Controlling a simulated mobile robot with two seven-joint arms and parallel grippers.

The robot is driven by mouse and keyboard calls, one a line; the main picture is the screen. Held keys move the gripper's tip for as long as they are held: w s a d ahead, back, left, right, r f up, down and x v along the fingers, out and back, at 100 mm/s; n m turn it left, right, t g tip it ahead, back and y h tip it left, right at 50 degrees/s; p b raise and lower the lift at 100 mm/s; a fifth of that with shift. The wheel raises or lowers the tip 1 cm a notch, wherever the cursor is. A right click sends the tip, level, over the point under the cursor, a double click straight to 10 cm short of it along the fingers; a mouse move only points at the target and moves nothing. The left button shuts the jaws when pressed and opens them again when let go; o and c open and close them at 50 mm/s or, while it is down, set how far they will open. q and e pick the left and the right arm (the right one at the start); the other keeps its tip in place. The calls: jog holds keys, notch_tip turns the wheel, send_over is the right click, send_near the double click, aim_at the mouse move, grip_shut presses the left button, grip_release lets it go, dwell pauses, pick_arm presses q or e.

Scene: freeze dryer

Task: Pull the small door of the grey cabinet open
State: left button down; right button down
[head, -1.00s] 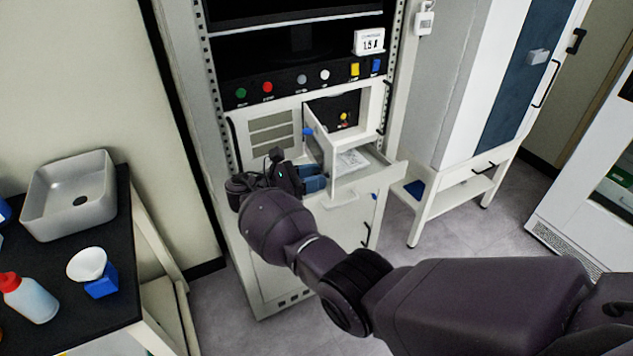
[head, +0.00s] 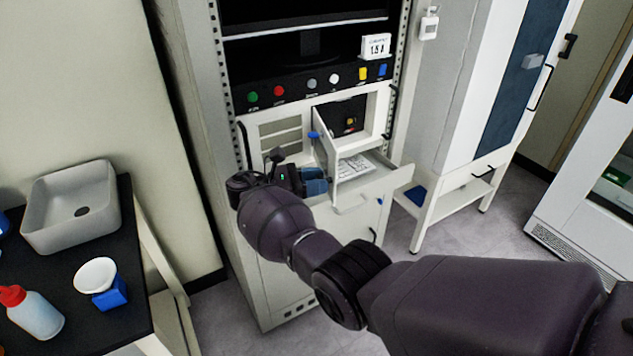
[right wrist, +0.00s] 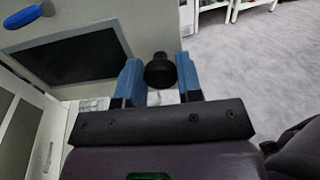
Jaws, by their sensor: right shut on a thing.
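The grey cabinet (head: 275,225) stands in the middle of the head view. Its small door (head: 327,160) stands open, swung out toward me beside a dark compartment (head: 346,115). A blue handle (head: 313,135) shows near the door's upper edge. My right gripper (head: 315,183) is low beside the door's outer side, partly hidden by its own wrist. In the right wrist view its two blue fingers (right wrist: 159,78) close on a black knob (right wrist: 159,70). A panel with a dark window (right wrist: 75,55) lies left of the fingers. My left gripper is not in view.
An open drawer (head: 385,182) with a white item inside sits below the compartment. Coloured buttons (head: 279,91) line the panel above. A black-topped table with a grey basin (head: 70,205) stands at left. Floor is clear at right, before a white cabinet (head: 470,95).

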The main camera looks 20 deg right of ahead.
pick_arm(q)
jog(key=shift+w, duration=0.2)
pick_arm(e)
jog(key=c, duration=0.8)
grip_release()
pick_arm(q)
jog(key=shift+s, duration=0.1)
